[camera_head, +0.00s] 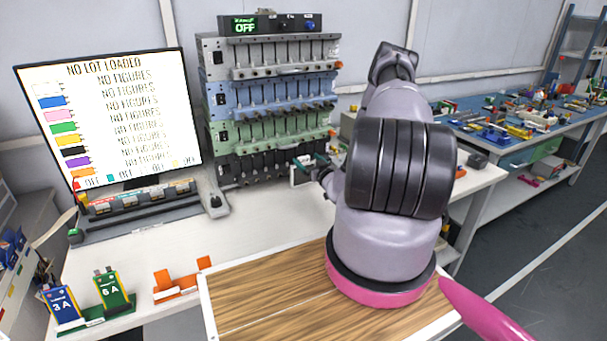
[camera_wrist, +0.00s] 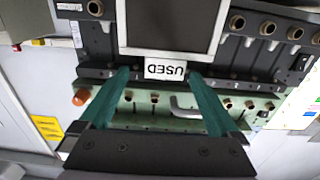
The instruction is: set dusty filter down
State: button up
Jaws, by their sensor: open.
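The dusty filter (camera_wrist: 172,22) is a dark grey panel in a pale frame, with a white tab reading "USED" that appears upside down in the wrist view. In the head view a small part of its pale frame (camera_head: 300,174) shows at the foot of the cell rack, left of my arm. My gripper (camera_wrist: 161,72) is open, its two teal fingers on either side of the tab. I see a gap between the fingertips and the tab. In the head view my gripper (camera_head: 316,163) is partly hidden by my arm. What bears the filter's weight cannot be told.
The rack (camera_head: 268,95) of several coloured tiers stands behind on the white table (camera_head: 250,235). An orange holder (camera_head: 180,285) and a wooden-topped board (camera_head: 270,300) are nearer. White tabletop between them is clear.

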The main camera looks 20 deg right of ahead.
jog(key=w, duration=0.5)
jog(key=shift+w+a, duration=0.35)
jog(key=shift+w, duration=0.05)
grip_shut()
